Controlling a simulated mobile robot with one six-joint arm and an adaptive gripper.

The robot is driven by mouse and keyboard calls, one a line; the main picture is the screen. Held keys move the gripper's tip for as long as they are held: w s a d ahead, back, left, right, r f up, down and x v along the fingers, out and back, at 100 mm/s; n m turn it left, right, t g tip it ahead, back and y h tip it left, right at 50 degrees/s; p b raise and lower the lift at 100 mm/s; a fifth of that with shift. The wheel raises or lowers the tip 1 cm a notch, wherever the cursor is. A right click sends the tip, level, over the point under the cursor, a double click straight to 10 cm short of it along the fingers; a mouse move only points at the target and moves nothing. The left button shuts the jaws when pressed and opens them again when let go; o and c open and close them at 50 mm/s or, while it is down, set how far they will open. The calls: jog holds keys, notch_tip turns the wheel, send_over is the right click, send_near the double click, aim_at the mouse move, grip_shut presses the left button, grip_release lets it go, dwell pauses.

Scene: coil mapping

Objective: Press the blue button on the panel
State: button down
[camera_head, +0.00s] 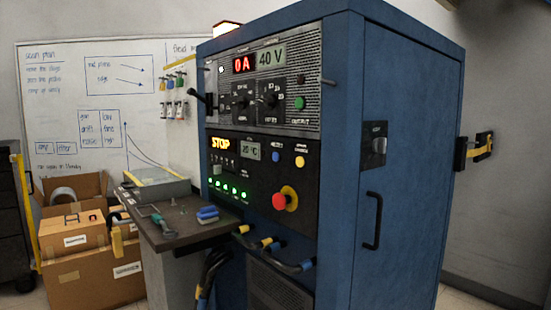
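The panel (262,148) is the dark lower front face of a tall blue cabinet. The blue button (276,156) is a small round button on it. It sits just right of a small display reading about 20 °C and left of a yellow button (300,161). A large red knob on a yellow base (285,199) is below it. Nothing covers the blue button. My gripper is not in view.
The blue cabinet (405,150) fills the middle and right. A dark shelf (185,228) with small tools and a blue item juts out at its left front. Hoses with yellow and blue fittings (290,264) stick out below the panel. Cardboard boxes (95,270) stand at left.

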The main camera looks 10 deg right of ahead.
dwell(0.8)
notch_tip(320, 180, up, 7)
jog(key=p, duration=0.7)
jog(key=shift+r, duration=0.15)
